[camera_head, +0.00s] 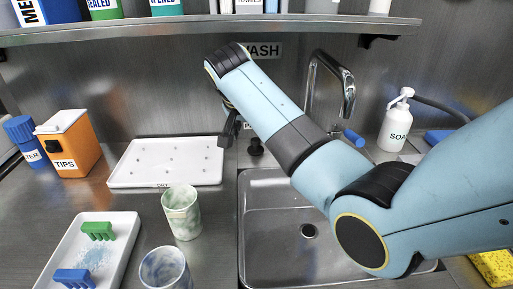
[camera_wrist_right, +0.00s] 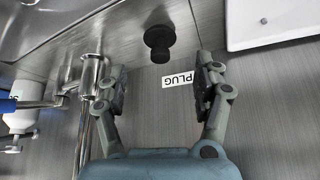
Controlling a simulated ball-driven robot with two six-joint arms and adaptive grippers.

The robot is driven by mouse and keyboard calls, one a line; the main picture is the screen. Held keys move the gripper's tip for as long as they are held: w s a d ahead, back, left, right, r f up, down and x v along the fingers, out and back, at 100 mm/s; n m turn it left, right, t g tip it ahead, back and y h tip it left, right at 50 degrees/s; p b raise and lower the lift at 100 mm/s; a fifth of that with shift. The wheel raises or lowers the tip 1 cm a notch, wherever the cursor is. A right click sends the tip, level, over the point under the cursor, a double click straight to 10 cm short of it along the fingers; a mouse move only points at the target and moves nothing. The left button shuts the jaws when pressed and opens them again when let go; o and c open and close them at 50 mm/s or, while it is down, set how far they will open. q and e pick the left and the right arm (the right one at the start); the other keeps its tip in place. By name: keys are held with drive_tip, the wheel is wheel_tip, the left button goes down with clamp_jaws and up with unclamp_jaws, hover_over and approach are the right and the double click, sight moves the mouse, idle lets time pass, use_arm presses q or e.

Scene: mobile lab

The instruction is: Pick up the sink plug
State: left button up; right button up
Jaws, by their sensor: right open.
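The sink plug (camera_head: 255,148) is a small black stopper on the metal counter behind the sink, near the wall. In the right wrist view the plug (camera_wrist_right: 160,40) is dark and round, beyond the fingertips and roughly between them across the picture. My right gripper (camera_head: 229,136) is just left of the plug in the head view, partly hidden behind my own arm. In the wrist view the right gripper (camera_wrist_right: 164,72) is open, with nothing between its fingers. My left gripper is out of view.
The sink basin (camera_head: 270,235) lies in front of the plug. The tap (camera_head: 347,90) stands to its right, also close in the wrist view. A white drain tray (camera_head: 135,165) lies left, two marbled cups (camera_head: 182,212) nearer. A shelf (camera_head: 150,34) runs above.

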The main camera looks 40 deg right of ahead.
sight(255, 140)
drive_tip(key=x, duration=0.6)
drive_tip(key=shift+b, duration=0.4)
clamp_jaws()
